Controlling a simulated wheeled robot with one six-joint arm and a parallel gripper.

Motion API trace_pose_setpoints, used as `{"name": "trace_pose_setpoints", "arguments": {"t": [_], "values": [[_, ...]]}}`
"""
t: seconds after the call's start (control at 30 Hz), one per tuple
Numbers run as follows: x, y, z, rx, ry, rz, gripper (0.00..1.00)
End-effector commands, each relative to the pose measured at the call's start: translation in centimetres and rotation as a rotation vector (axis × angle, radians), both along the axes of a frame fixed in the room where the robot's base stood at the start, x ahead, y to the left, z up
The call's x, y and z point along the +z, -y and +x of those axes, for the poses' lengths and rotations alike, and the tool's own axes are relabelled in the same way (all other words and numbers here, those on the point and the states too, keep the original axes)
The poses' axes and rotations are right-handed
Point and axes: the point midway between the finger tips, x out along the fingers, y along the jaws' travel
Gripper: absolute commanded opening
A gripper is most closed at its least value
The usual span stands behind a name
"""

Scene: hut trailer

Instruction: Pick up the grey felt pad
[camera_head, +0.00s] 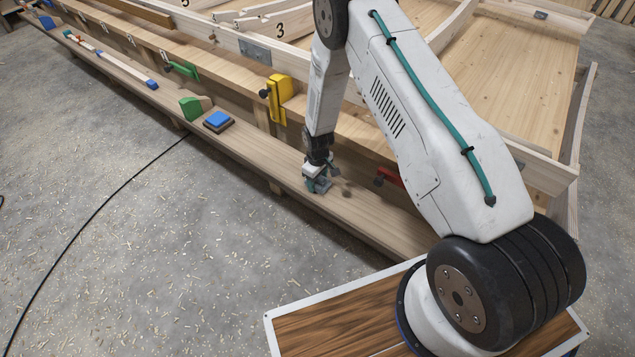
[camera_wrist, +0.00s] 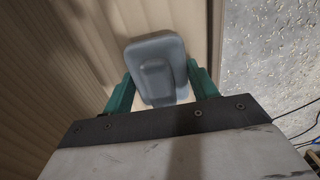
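The grey felt pad (camera_wrist: 156,56) shows in the wrist view as a rounded grey block with a smaller raised or recessed shape on its face. My gripper (camera_wrist: 160,75) has one teal finger against each side of it, with no clear gap, so it looks shut on the pad. In the head view my gripper (camera_head: 318,184) is low over the long wooden ledge (camera_head: 375,222), pointing down. The pad shows there only as a small grey patch between the fingers. A dark spot lies on the ledge just right of the gripper, perhaps its shadow.
On the ledge to the left are a blue-topped block (camera_head: 218,121) and a green wedge (camera_head: 191,108). A yellow clamp (camera_head: 280,97) and a red clamp (camera_head: 391,177) sit on the beam behind. The ledge's front edge drops to open floor, where a black cable (camera_head: 95,205) lies.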

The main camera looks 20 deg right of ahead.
Motion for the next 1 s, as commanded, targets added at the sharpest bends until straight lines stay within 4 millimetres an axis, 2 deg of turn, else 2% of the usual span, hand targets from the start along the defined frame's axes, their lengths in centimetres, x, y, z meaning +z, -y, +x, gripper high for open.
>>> {"name": "trace_pose_setpoints", "arguments": {"t": [0.07,0.37,0.63,1.0], "values": [[0.0,0.0,0.0,0.000,0.000,0.000,0.32],[0.5,0.0,0.0,0.000,0.000,0.000,0.32],[3.8,0.0,0.1,0.000,0.004,0.000,0.32],[4.4,0.0,-8.6,0.000,-0.002,0.000,0.32]]}}
